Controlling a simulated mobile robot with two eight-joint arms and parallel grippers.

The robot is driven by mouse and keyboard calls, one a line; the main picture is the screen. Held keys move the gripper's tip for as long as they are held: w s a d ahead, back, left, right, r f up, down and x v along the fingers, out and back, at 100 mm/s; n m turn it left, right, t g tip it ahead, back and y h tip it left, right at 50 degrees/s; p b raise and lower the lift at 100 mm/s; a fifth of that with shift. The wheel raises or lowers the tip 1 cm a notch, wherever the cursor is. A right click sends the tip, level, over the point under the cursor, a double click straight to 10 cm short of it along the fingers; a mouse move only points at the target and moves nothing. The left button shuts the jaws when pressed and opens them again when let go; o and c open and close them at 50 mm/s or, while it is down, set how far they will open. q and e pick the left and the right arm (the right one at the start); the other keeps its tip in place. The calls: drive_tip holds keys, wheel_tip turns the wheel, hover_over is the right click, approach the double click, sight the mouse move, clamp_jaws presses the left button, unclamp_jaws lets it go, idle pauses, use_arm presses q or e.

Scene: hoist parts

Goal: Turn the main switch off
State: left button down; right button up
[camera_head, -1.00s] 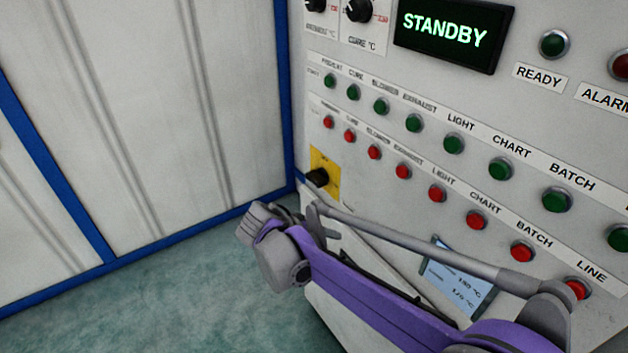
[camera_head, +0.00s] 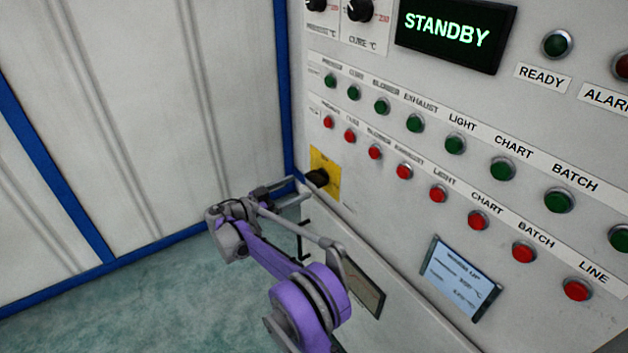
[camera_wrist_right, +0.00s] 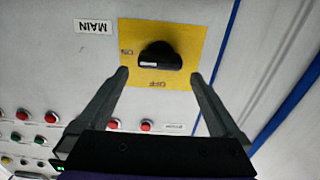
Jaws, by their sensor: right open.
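The main switch is a black knob (camera_head: 317,178) on a yellow plate (camera_head: 326,161), low at the left of the control panel. In the right wrist view the knob (camera_wrist_right: 160,55) lies sideways, with a white mark at its left end towards the upside-down word ON. The word OFF is on the plate (camera_wrist_right: 178,28) between the knob and my gripper. My right gripper (camera_wrist_right: 158,76) is open and empty, its fingertips on either side just short of the knob. In the head view my right gripper (camera_head: 292,190) points at the switch. My left gripper is out of view.
Rows of green and red buttons (camera_head: 404,171) run along the panel right of the switch. A small screen (camera_head: 459,279) sits below them. The STANDBY display (camera_head: 447,27) is above. A blue-edged wall (camera_head: 150,110) stands close at the left of the switch.

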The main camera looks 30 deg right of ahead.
sight(311, 182)
drive_tip(key=d, duration=0.7)
drive_tip(key=shift+w+d, duration=0.1)
drive_tip(key=shift+w, duration=0.2)
drive_tip(key=c, duration=1.1)
drive_tip(key=shift+o, duration=0.2)
